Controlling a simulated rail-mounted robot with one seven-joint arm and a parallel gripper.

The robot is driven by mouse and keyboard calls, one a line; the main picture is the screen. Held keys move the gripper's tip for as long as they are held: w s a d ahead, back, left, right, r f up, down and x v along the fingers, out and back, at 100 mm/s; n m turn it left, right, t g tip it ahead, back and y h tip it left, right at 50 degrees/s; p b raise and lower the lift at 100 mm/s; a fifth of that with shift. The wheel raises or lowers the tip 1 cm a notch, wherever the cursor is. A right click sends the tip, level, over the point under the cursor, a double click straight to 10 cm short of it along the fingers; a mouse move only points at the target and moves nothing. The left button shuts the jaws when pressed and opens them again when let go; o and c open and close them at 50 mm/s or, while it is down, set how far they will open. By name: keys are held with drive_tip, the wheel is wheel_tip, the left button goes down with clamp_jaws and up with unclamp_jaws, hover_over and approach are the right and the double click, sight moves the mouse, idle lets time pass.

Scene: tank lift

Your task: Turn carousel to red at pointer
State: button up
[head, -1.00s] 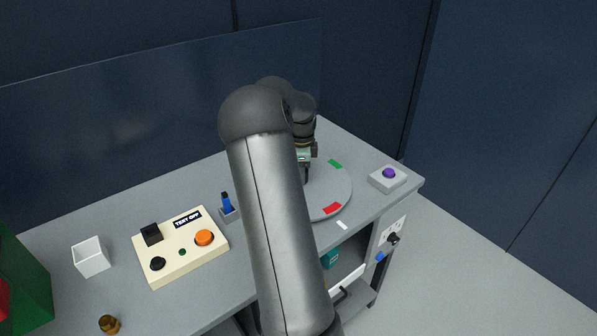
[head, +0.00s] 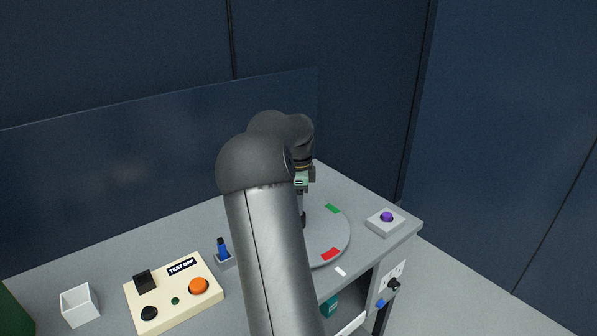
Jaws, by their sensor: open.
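The grey round carousel (head: 328,234) lies flat on the bench, its left part hidden behind my arm. Its red patch (head: 330,254) is at the front edge, and its green patch (head: 332,208) is at the back right. A white mark, seemingly the pointer (head: 340,271), lies on the bench just outside the rim, close to the red patch and slightly right of it. My gripper (head: 303,215) points down over the carousel beside a dark upright part, partly hidden by my arm. It is open; contact cannot be made out.
A purple button on a grey box (head: 386,221) stands right of the carousel. A cream control box (head: 174,292) with an orange button, a blue-handled item in a holder (head: 223,252) and a white open box (head: 80,304) stand left. A wall panel runs behind the bench.

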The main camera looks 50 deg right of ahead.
wheel_tip(320, 180, up, 11)
idle(0.7)
drive_tip(key=s+a+f+n+y, duration=0.1)
drive_tip(key=s+a+f+n, duration=0.1)
drive_tip(key=a+n, duration=0.65)
drive_tip(key=s+a+f+n, duration=0.1)
drive_tip(key=s+a+n, duration=0.25)
drive_tip(key=a, duration=1.05)
drive_tip(key=s+a+f+n, duration=0.4)
drive_tip(key=s+a+n, duration=0.3)
drive_tip(key=a, duration=0.1)
drive_tip(key=s+a+f+n+h, duration=0.1)
drive_tip(key=s+a+f+n, duration=0.4)
drive_tip(key=s+a+n, duration=0.2)
drive_tip(key=shift+s+a+n+t, duration=0.3)
drive_tip(key=shift+s+a+n, duration=0.15)
drive_tip(key=shift+a, duration=0.45)
